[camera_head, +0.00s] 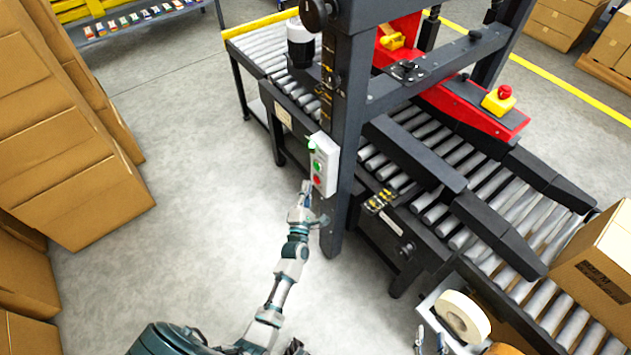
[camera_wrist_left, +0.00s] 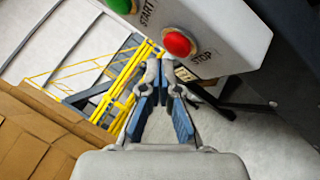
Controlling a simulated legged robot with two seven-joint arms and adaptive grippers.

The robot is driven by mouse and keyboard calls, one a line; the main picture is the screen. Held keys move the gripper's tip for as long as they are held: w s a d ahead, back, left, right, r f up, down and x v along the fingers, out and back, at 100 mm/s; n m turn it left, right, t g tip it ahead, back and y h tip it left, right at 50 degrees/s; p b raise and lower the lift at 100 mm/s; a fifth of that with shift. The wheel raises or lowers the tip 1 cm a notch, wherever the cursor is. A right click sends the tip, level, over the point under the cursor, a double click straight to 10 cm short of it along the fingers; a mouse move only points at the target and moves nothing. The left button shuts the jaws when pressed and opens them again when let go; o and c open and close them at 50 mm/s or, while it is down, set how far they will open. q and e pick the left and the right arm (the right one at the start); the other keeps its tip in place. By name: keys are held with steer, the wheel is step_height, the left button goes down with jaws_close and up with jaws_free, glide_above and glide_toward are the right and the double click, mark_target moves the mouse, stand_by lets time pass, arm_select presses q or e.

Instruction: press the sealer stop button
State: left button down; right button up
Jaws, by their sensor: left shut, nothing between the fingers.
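The red stop button (camera_head: 317,181) is on the front of a white control box (camera_head: 325,158) fixed to the machine's dark post. The stop button also shows in the left wrist view (camera_wrist_left: 179,43), with the word STOP beside it. A green start button (camera_wrist_left: 120,5) sits to its left there. My left gripper (camera_head: 306,186) is shut and empty, close beside the stop button in the head view. In the left wrist view its fingertips (camera_wrist_left: 164,62) appear just below and left of the button. I cannot tell whether they touch it.
Stacked cardboard boxes (camera_head: 75,175) stand on the left. A roller conveyor (camera_head: 480,220) runs to the right, with a carton (camera_head: 598,270) on it. A red-and-yellow button (camera_head: 498,100) sits on the machine's red arm. Open floor (camera_head: 200,160) lies left of the machine.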

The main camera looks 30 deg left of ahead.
stand_by(0.4)
arm_select(q)
steer(key=shift+w+d+r, duration=0.1)
steer(key=shift+w+d, duration=0.1)
steer(key=shift+w, duration=0.2)
arm_select(e)
steer(key=shift+f, duration=0.1)
arm_select(q)
steer(key=shift+w+d, duration=0.1)
steer(key=shift+w, duration=0.15)
arm_select(e)
steer(key=shift+s, duration=0.1)
arm_select(q)
steer(key=shift+s, duration=0.1)
stand_by(0.3)
steer(key=shift+s+a, duration=0.25)
steer(key=shift+s, duration=0.35)
arm_select(e)
steer(key=shift+r, duration=0.35)
arm_select(q)
steer(key=s+a+p, duration=0.2)
steer(key=s, duration=0.3)
steer(key=shift+s+a, duration=0.2)
steer(key=shift+s, duration=0.05)
arm_select(e)
step_height(320, 180, up, 2)
steer(key=shift+r, duration=0.25)
